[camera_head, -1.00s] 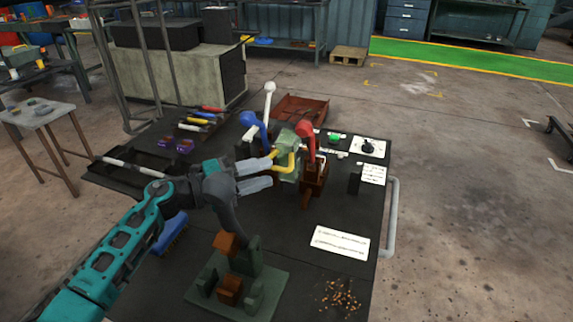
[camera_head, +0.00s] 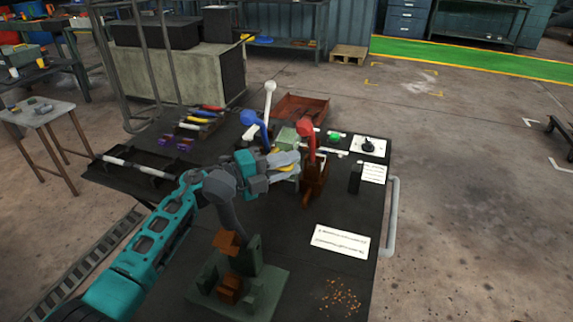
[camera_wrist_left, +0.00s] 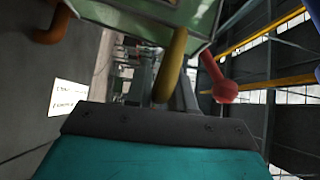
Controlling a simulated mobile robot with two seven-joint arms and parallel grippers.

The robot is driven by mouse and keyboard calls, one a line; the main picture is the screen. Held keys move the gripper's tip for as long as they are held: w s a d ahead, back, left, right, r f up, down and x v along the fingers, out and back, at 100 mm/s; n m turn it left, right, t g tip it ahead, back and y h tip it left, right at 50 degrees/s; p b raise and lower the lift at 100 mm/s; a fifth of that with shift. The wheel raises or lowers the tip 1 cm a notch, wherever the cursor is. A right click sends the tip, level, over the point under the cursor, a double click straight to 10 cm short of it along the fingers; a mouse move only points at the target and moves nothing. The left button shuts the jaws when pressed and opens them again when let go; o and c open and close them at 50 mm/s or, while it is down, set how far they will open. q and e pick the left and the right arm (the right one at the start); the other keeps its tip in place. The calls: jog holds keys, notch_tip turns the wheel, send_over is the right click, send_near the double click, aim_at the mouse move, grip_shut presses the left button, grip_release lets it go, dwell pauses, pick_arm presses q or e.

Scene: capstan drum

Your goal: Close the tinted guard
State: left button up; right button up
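The tinted guard (camera_head: 288,138) is a greenish box-like cover at the middle of the dark bench, between a blue-knobbed lever and a red-knobbed lever. Its yellow handle is mostly hidden behind my left gripper (camera_head: 290,165) in the head view. In the left wrist view the guard (camera_wrist_left: 150,18) fills the top, and the yellow handle (camera_wrist_left: 172,62) comes down to the finger area. The fingers are at the handle, but whether they press on it cannot be told. My right gripper is not in view.
The red lever (camera_head: 305,126) stands close on the guard's right, the blue lever (camera_head: 250,119) on its left, and a white-knobbed lever (camera_head: 270,88) behind. An orange-brown block in a green fixture (camera_head: 240,275) stands in front. A white label plate (camera_head: 340,241) lies at front right.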

aim_at(292, 147)
pick_arm(q)
jog(key=shift+f, duration=0.2)
grip_shut()
jog(key=shift+f, duration=0.1)
jog(key=shift+w+d+r+b, duration=0.15)
jog(key=shift+w+d+r, duration=0.05)
jog(key=shift+w+r, duration=0.55)
jog(key=shift+w+d+r+b, duration=0.15)
jog(key=shift+w+d+r, duration=0.05)
jog(key=shift+w+r, duration=0.5)
jog(key=shift+f, duration=0.1)
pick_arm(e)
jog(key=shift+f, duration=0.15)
pick_arm(q)
jog(key=shift+w, duration=0.1)
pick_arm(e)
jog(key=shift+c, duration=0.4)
